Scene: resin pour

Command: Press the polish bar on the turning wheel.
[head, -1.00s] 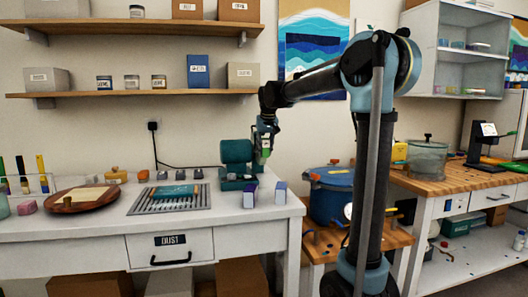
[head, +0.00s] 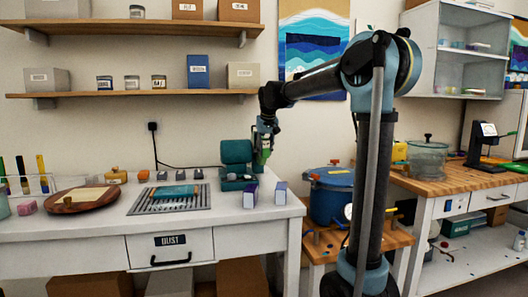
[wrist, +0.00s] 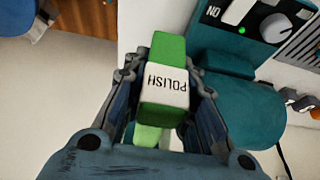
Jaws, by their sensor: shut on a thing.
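The polish bar (wrist: 164,84) is a green block with a white band reading POLISH. My gripper (head: 265,146) is shut on it, one finger on each side, and in the wrist view its far green end sticks out beyond the fingers. The teal wheel machine (head: 236,153) stands at the back right of the white bench, and my gripper is at its right side. In the wrist view its rounded teal part (wrist: 240,112) lies just right of the bar, beside a panel with a knob and a lit green lamp. I cannot make out the wheel face or whether the bar touches it.
A purple-sided box (head: 250,194) and another small box (head: 281,192) stand at the bench's right front. A slotted grille (head: 150,205) with a teal block (head: 174,191) on it lies to the left. A blue pot (head: 332,190) stands on a lower wooden stand to the right.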

